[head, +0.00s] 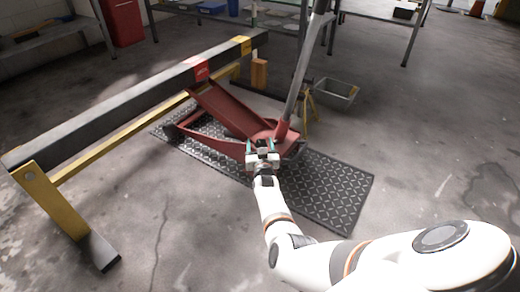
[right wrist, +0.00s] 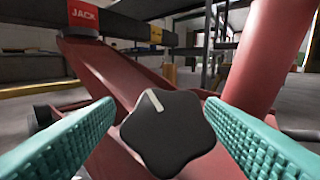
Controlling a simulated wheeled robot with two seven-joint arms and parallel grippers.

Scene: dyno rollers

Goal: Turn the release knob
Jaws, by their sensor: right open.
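The release knob (right wrist: 168,133) is a black, lobed knob with a pale pointer line toward its upper left. It shows large in the right wrist view, on the red floor jack (head: 236,109). My right gripper (head: 263,147) is at the near end of the jack. Its two teal ribbed fingers stand open, one on each side of the knob, with the left finger close to its edge; I cannot tell whether either touches. In the head view the gripper hides the knob. The grey jack handle (head: 301,75) rises from the jack. My left gripper is not in view.
The jack stands on a black tread mat (head: 336,190). A long dark beam on yellow legs (head: 132,105), with a red JACK label (right wrist: 82,14), runs behind and left. A grey tray (head: 335,92) stands behind right. The floor to the right is open.

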